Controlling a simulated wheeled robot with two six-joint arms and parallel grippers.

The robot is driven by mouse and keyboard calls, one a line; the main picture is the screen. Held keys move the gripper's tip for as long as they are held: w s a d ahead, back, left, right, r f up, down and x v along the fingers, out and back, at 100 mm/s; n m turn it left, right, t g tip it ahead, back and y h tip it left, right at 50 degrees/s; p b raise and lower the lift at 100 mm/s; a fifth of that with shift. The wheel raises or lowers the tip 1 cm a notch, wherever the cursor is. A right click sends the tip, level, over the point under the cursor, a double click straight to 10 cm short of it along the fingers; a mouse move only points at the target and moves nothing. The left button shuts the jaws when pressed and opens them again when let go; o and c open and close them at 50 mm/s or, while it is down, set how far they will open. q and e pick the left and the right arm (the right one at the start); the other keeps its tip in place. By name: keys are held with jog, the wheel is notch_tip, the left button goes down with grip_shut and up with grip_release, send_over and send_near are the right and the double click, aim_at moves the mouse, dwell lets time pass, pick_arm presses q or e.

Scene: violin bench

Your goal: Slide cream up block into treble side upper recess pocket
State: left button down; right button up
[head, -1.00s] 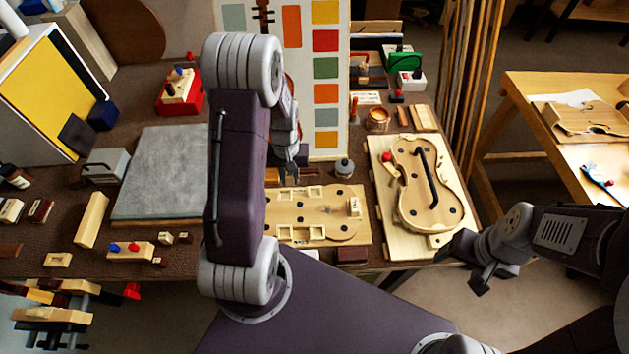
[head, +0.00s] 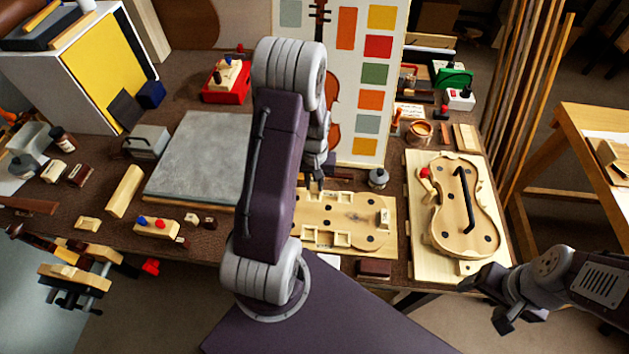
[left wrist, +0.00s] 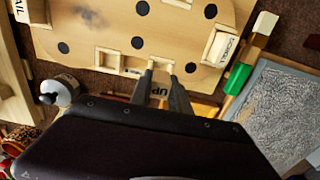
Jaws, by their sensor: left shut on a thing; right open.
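The pale wooden mould board (head: 365,212) lies flat on the bench and also shows at the top of the left wrist view (left wrist: 112,28). My left gripper (head: 316,186) is at its far edge. In the left wrist view its fingers (left wrist: 161,78) are shut on the cream block marked UP (left wrist: 158,91). The block is right at the board's edge, beside a framed recess (left wrist: 160,65); I cannot tell whether any of it is inside. The block is hidden in the head view. My right gripper (head: 486,304) is open and empty, off the bench's front right.
A second framed recess (left wrist: 107,59) is beside the first. A small jar (left wrist: 62,90) stands near the edge. A violin-shaped form on a board (head: 435,248) lies to the right; a grey slab (head: 198,160) lies to the left.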

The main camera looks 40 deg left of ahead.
aim_at(314, 190)
pick_arm(q)
jog(key=shift+f+b, duration=0.5)
jog(key=shift+f, duration=0.75)
jog(key=shift+f, duration=0.85)
dwell(1.0)
jog(key=c, duration=1.1)
grip_release()
jog(key=shift+c, duration=0.2)
jog(key=shift+r, duration=0.15)
notch_tip(314, 190, up, 9)
jog(key=shift+f+p, duration=0.1)
jog(key=shift+p, duration=0.25)
